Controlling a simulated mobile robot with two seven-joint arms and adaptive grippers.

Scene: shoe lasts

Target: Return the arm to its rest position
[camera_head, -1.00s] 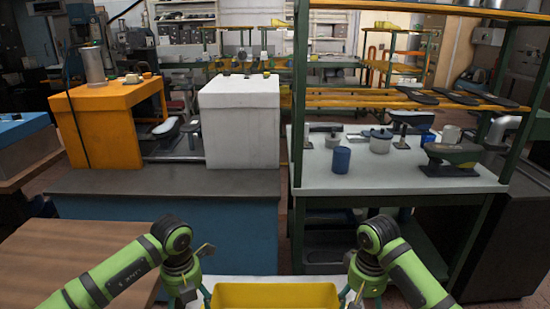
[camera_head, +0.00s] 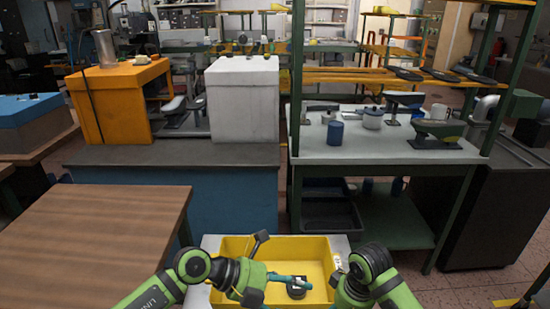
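My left gripper (camera_head: 288,280) reaches rightward over the yellow bin (camera_head: 236,245) at the bottom of the head view. Its green-blue fingers are seen edge-on, so the gap between them is unclear. A small dark round object (camera_head: 297,291) with a pale top shows in the bin just below the fingertips; I cannot tell whether they touch it. My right gripper (camera_head: 337,281) is at the bin's right edge, mostly hidden by its own arm, and its opening cannot be made out.
A brown wooden table (camera_head: 100,225) stands at the left. A blue-sided bench (camera_head: 225,195) with a dark top lies ahead. A pale workbench (camera_head: 375,148) with a green frame, holding jars and shoe-shaped parts, stands at the right. Tiled floor (camera_head: 470,285) shows at the lower right.

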